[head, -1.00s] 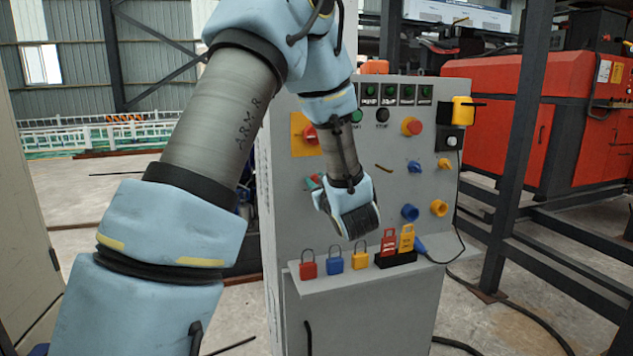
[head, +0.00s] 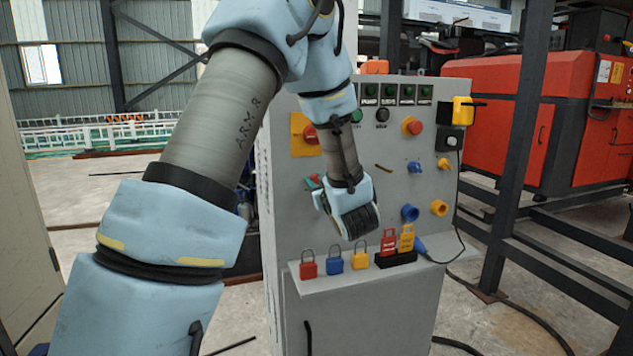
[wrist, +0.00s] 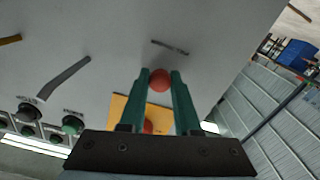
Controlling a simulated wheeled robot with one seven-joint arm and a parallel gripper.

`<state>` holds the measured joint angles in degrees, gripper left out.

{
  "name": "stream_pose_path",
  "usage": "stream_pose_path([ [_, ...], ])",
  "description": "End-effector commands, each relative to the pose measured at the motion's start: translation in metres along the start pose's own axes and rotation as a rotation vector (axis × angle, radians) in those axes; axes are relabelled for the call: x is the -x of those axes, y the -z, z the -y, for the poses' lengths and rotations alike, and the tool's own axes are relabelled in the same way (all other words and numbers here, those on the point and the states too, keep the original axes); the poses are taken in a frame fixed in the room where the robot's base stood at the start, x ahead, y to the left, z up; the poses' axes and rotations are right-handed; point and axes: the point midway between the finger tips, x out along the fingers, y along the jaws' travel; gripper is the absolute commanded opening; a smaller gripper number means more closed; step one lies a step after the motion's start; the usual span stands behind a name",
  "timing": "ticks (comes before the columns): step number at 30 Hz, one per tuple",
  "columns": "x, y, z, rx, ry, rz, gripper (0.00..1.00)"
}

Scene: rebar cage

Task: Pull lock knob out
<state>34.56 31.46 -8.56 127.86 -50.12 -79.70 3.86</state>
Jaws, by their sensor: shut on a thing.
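The lock knob (wrist: 160,80) is a small red ball on the grey panel face, seen in the wrist view between my green fingertips. My gripper (wrist: 160,84) is shut on it, with one finger on each side. In the head view my gripper (head: 312,182) shows only as a bit of green and red at the panel's left side, below the yellow plate. My wrist hides most of the area around it. The knob's stem and how far it stands out from the panel cannot be made out.
A yellow plate with a red switch (head: 309,135) sits above the gripper. Green buttons (wrist: 28,112) and a grey lever (wrist: 64,80) are nearby. A shelf (head: 300,272) below holds padlocks (head: 335,264) and lockout tags (head: 389,246). Dark steel posts (head: 515,140) stand right.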

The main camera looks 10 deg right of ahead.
Motion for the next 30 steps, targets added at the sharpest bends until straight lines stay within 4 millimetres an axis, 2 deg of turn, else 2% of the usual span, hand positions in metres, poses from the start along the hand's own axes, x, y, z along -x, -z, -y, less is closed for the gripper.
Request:
stream_pose_path([
  [4,0.004,-0.001,0.0,0.0,-0.001,0.001,0.0],
  [9,0.022,-0.002,0.0,-0.001,-0.001,0.0,0.0],
  [16,0.023,-0.001,0.001,-0.002,0.0,0.003,0.0],
  [17,0.023,-0.001,0.001,-0.002,0.0,0.003,0.34],
  [18,0.024,-0.001,0.001,-0.002,0.0,0.004,0.38],
  [24,0.023,-0.001,0.0,-0.001,0.0,0.002,0.61],
  [30,0.022,0.0,0.0,-0.001,0.0,0.001,0.61],
])
